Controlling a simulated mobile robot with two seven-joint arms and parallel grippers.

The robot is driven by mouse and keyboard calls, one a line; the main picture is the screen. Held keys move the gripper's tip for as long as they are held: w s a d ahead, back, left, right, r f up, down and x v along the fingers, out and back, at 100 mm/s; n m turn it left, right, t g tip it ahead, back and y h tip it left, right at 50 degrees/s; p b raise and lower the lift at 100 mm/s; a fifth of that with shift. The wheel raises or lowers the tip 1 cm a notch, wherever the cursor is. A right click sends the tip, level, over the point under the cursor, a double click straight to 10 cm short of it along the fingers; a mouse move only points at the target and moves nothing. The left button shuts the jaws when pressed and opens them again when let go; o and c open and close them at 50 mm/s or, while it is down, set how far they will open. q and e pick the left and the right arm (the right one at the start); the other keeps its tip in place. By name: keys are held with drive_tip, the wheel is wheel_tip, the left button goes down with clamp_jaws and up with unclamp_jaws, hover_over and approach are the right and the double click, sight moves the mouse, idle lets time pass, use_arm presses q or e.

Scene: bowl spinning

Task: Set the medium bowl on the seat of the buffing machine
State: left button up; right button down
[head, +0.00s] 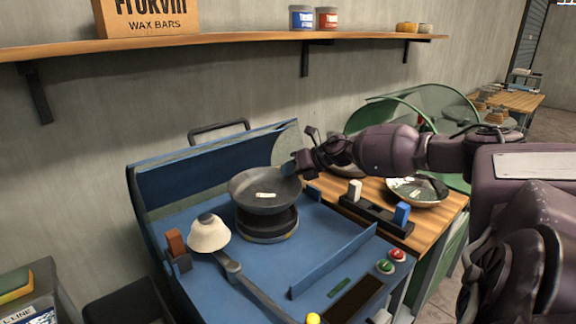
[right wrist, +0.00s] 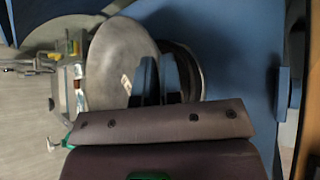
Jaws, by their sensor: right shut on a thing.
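The grey metal bowl (head: 252,187) has a small pale label inside and is over the dark round seat (head: 266,226) of the blue buffing machine (head: 310,240). My right gripper (head: 292,169) is shut on the bowl's right rim. In the right wrist view the blue fingertips (right wrist: 157,82) are at the rim of the bowl (right wrist: 112,60), and part of the dark seat (right wrist: 186,72) shows beside it. I cannot tell whether the bowl touches the seat. My left gripper is not in view.
A cream cone (head: 209,236) on a grey arm stands left of the seat. A wooden bench (head: 450,212) to the right holds another bowl (head: 418,199) and a dark rack with a white and a blue block (head: 402,213). A shelf (head: 220,39) runs above.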

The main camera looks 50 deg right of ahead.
sight(290, 184)
drive_tip(key=shift+f+b, duration=0.4)
drive_tip(key=shift+f, duration=1.95)
drive_tip(key=c, duration=1.2)
unclamp_jaws()
drive_tip(key=shift+f, duration=0.1)
drive_tip(key=shift+s+d, duration=0.1)
